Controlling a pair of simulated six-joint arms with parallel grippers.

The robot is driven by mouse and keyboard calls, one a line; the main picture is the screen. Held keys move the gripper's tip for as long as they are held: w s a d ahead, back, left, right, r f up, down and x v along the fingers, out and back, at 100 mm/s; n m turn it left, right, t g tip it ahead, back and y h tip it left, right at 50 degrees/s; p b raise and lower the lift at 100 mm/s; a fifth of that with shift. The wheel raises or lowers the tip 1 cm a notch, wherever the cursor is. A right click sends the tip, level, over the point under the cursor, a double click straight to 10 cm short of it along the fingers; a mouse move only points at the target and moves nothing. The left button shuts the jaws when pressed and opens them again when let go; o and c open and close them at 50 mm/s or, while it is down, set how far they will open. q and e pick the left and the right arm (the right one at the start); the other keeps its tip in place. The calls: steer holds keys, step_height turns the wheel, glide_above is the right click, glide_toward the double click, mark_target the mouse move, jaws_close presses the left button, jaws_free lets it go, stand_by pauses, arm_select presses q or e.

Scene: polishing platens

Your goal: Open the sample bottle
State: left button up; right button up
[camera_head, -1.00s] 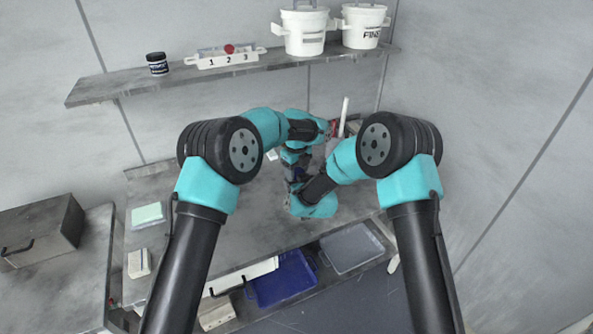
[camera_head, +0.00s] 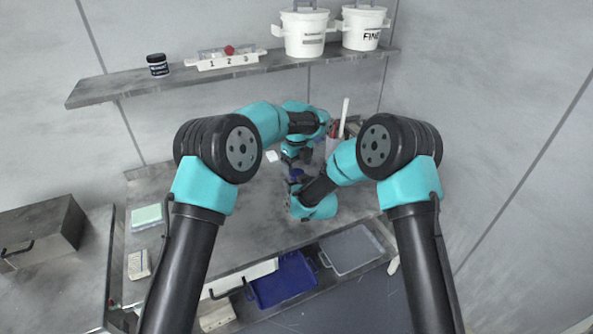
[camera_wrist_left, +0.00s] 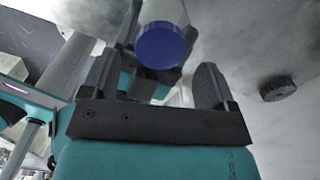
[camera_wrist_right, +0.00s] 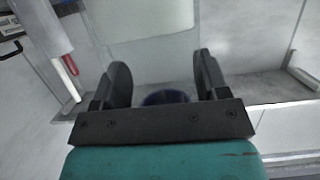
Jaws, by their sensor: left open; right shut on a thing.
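The sample bottle (camera_wrist_left: 165,10) shows in the left wrist view as a pale body at the top edge, with its round dark blue cap (camera_wrist_left: 160,45) on the end facing the camera. My right gripper (camera_wrist_right: 163,80) is shut on the bottle, and the blue cap (camera_wrist_right: 165,97) shows between its fingers. In the head view the cap (camera_head: 297,174) is a small blue spot between the two wrists. My left gripper (camera_wrist_left: 157,80) is open and empty, with the cap apart from its fingers. The arms hide most of the bottle in the head view.
A black ridged round piece (camera_wrist_left: 278,88) lies right of my left gripper. A container with a white stick (camera_head: 345,112) and red items stands behind the right arm. The shelf (camera_head: 120,85) holds a dark jar (camera_head: 157,65) and white pots (camera_head: 305,32).

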mark_target(296, 173)
arm_select(q)
steer(key=shift+a+r, duration=0.1)
steer(key=shift+r, duration=0.65)
steer(key=shift+c, duration=0.4)
steer(key=shift+r+m, duration=1.6)
steer(key=shift+r, duration=0.15)
steer(key=shift+f, duration=0.15)
steer(key=shift+f, duration=3.9)
steer(key=shift+c, duration=0.4)
